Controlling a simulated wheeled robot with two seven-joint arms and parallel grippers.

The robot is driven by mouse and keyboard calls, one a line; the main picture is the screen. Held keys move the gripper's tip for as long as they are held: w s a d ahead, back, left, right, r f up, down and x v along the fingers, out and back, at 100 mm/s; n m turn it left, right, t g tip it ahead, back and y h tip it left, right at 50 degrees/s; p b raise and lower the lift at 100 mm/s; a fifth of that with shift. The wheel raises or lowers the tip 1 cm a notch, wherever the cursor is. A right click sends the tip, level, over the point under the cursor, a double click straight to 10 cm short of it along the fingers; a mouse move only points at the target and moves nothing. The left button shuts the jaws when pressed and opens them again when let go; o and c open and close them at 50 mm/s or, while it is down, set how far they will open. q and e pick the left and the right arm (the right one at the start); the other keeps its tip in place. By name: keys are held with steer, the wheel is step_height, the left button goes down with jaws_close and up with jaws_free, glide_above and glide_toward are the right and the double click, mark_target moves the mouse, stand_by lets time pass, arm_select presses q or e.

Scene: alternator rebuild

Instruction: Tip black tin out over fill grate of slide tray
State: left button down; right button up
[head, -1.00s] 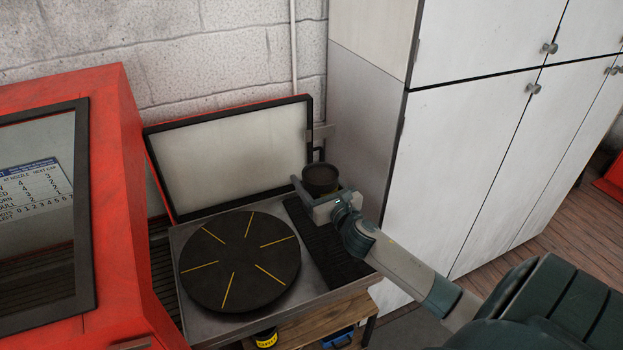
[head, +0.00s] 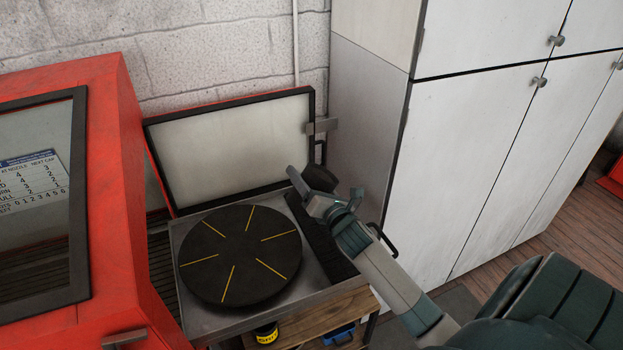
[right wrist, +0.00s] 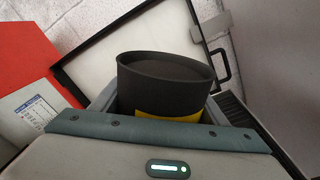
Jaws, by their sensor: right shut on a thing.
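The black tin (head: 321,178) is in my right gripper (head: 309,188), tilted over to the right in the head view, above the back part of the fill grate. In the right wrist view the tin (right wrist: 165,85) has a yellow band and sits between the fingers; its dark top shows, but I cannot tell contents from inside wall. No falling material is visible. The fill grate (head: 328,245) is a black slotted strip along the right side of the grey slide tray (head: 200,317). My left gripper is not in view.
A round black plate (head: 240,255) with yellow lines lies in the tray. A framed lid (head: 235,150) stands open behind it. A red cabinet (head: 110,200) is close on the left. White cupboards (head: 470,150) stand close on the right.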

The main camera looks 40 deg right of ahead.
steer(key=shift+a+f+m+b, duration=0.15)
steer(key=shift+m+b, duration=0.05)
steer(key=shift+m, duration=0.4)
steer(key=shift+a+f+m+b, duration=0.1)
steer(key=shift+a+m+b, duration=0.1)
steer(key=shift+m, duration=0.4)
steer(key=m, duration=0.1)
steer(key=f+m+b, duration=0.1)
steer(key=m+b, duration=0.1)
steer(key=m, duration=0.1)
steer(key=shift+d+f, duration=0.2)
steer(key=shift+f, duration=0.05)
steer(key=m, duration=0.1)
steer(key=f+m+b, duration=0.1)
steer(key=m, duration=0.1)
steer(key=shift+d, duration=0.1)
steer(key=shift+d+m+p, duration=0.3)
steer(key=shift+d+m, duration=0.05)
steer(key=shift+m, duration=0.55)
steer(key=shift+s+d+f+m+p, duration=0.15)
steer(key=shift+d+m, duration=0.25)
steer(key=shift+m, duration=0.45)
steer(key=shift+s+d+m+p, duration=0.1)
steer(key=shift+d+m, duration=0.3)
steer(key=shift+m, duration=0.5)
steer(key=shift+s+d+f+m+p, duration=0.15)
steer(key=shift+d+m, duration=0.25)
steer(key=shift+m, duration=0.45)
steer(key=shift+r, duration=0.1)
